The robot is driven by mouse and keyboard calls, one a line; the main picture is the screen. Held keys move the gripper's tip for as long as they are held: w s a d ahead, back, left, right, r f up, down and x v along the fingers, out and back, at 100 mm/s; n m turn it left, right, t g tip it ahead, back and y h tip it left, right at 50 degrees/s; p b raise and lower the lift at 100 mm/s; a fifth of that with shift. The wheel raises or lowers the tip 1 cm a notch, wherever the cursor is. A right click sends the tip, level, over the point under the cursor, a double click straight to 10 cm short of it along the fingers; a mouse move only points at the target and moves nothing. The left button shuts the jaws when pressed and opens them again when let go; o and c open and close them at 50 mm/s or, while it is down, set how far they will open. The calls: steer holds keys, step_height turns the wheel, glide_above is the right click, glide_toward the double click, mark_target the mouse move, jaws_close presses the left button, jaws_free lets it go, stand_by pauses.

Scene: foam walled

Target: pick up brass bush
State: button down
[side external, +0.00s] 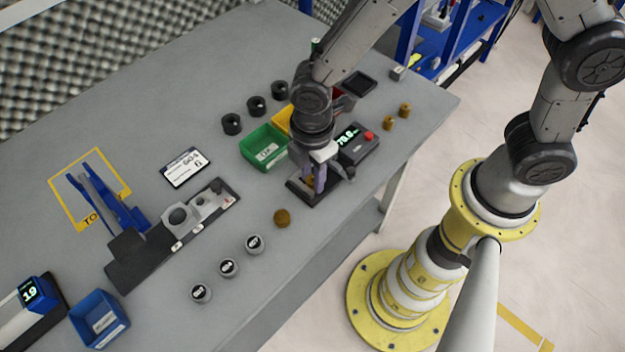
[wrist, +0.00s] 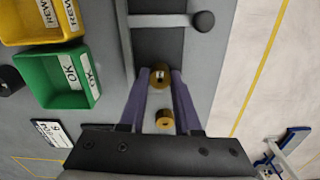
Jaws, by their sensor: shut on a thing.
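My gripper (side external: 312,190) is low over a dark plate (side external: 301,192) near the table's right side. Its purple fingers are shut on a brass bush (wrist: 159,77), seen between the fingertips in the wrist view with its hole facing the camera. In the side view the fingers mostly hide this bush; I cannot tell whether it touches the plate. A second brass bush (side external: 282,217) stands on the table in front of the gripper and also shows between the fingers in the wrist view (wrist: 165,120). Two more brass bushes, (side external: 389,123) and (side external: 405,110), stand behind, near the table edge.
A green bin (side external: 264,147) and a yellow bin (side external: 281,119) stand close left of the gripper. A display box with a red button (side external: 369,135) is just behind it.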

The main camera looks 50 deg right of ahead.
mark_target(312, 179)
steer(key=shift+r, duration=0.1)
steer(key=shift+r, duration=0.5)
step_height(312, 179, up, 2)
steer(key=shift+r, duration=0.15)
steer(key=s+d+r, duration=0.8)
steer(key=s+r, duration=0.1)
steer(key=s, duration=0.2)
steer(key=shift+s+r, duration=0.2)
steer(key=shift+r, duration=0.05)
steer(key=shift+d, duration=0.1)
stand_by(0.3)
